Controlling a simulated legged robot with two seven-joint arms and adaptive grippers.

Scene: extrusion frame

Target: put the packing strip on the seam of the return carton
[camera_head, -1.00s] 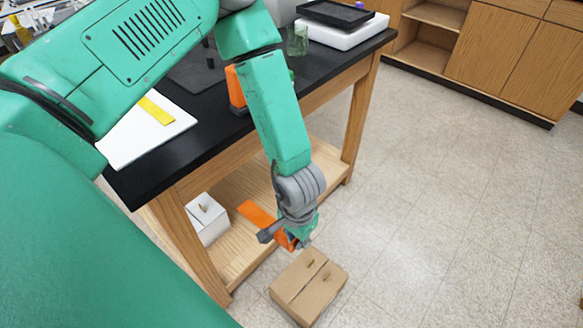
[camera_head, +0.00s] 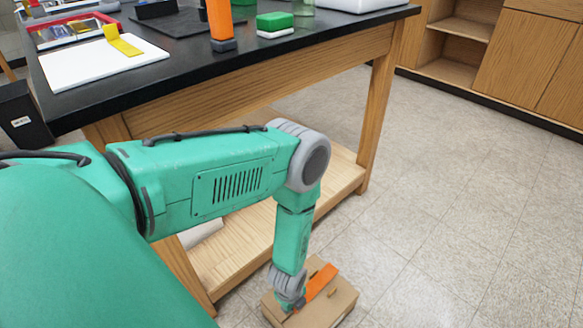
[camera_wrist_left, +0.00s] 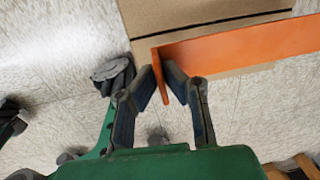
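The brown return carton (camera_head: 343,304) stands on the floor at the bottom of the head view. Its dark seam (camera_wrist_left: 215,23) shows in the left wrist view. The orange packing strip (camera_head: 322,282) is over the carton top; in the wrist view the strip (camera_wrist_left: 245,48) runs beside the seam at a slight angle, not over it. I cannot tell whether it touches the carton. My left gripper (camera_wrist_left: 161,76) has its fingertips closed on the strip's upright end tab (camera_wrist_left: 159,84). The gripper (camera_head: 292,303) is low at the carton's near left side. My right gripper is not in view.
A wooden table with a black top (camera_head: 130,102) stands behind, with a low shelf (camera_head: 235,250). On top are a white board (camera_head: 85,68), an orange block (camera_head: 220,20) and a green-and-white block (camera_head: 275,22). Tiled floor (camera_head: 450,220) is free to the right.

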